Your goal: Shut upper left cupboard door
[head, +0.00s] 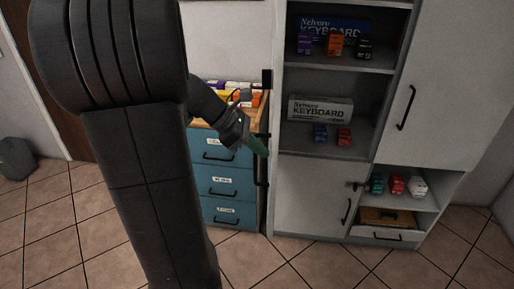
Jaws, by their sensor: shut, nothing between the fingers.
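The pale grey cupboard (278,150) stands right of centre. Its upper left compartment is open, showing shelves with keyboard boxes. I cannot clearly make out the upper left door; it may be swung out nearly edge-on along the cupboard's left side, where a dark bracket-like piece (266,79) and a dark vertical bar (262,165) show. My arm hides much of the left and middle.
A blue drawer unit (229,184) with small goods on its wooden top stands left of the cupboard. The cupboard's lower left door (310,195) and tall right door (450,90) look closed. An open lower shelf (425,202) holds small items. The tiled floor (320,265) in front is clear.

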